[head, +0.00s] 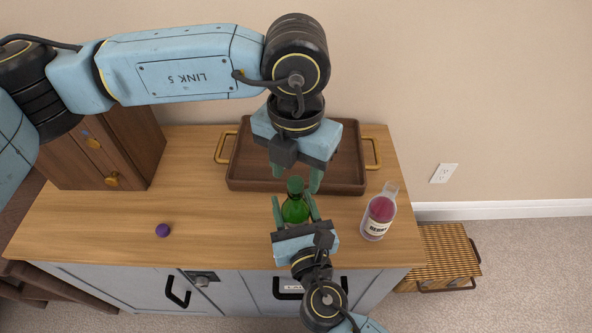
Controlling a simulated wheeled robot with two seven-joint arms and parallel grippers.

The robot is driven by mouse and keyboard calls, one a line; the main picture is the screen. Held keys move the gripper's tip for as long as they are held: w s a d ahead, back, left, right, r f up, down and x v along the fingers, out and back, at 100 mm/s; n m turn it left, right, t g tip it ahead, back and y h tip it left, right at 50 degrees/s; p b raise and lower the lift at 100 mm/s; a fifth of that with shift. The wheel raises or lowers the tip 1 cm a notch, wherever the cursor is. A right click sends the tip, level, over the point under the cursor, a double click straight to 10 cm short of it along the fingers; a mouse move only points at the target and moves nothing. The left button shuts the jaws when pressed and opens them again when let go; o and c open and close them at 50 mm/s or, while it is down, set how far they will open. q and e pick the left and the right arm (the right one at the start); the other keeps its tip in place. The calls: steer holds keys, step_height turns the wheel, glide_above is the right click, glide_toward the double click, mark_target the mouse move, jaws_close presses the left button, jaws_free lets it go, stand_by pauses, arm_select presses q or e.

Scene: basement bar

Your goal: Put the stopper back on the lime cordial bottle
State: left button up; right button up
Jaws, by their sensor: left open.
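The green bottle (295,211), which I take to be the lime cordial, stands upright near the counter's front edge; its label is not visible. A darker green rounded piece (295,185) sits at its top and looks like the stopper; I cannot tell how firmly it is seated. My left gripper (296,182) points down just above and behind the bottle top, its fingers apart on either side with nothing between them. My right gripper (295,207) reaches in from the front with its fingers on both sides of the bottle body, seemingly touching it.
A wooden tray (240,166) with brass handles lies behind the bottle. A berry bottle (378,218) stands to the right. A small purple ball (163,230) lies on the counter (100,225) at left, before a wooden cabinet (108,150). The counter between ball and bottle is clear.

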arm_select(q)
step_height(320, 180, up, 11)
stand_by(0.3)
steer(key=shift+r, duration=0.1)
arm_select(e)
steer(key=o, duration=1.5)
steer(key=shift+c, duration=0.2)
steer(key=shift+s, duration=0.1)
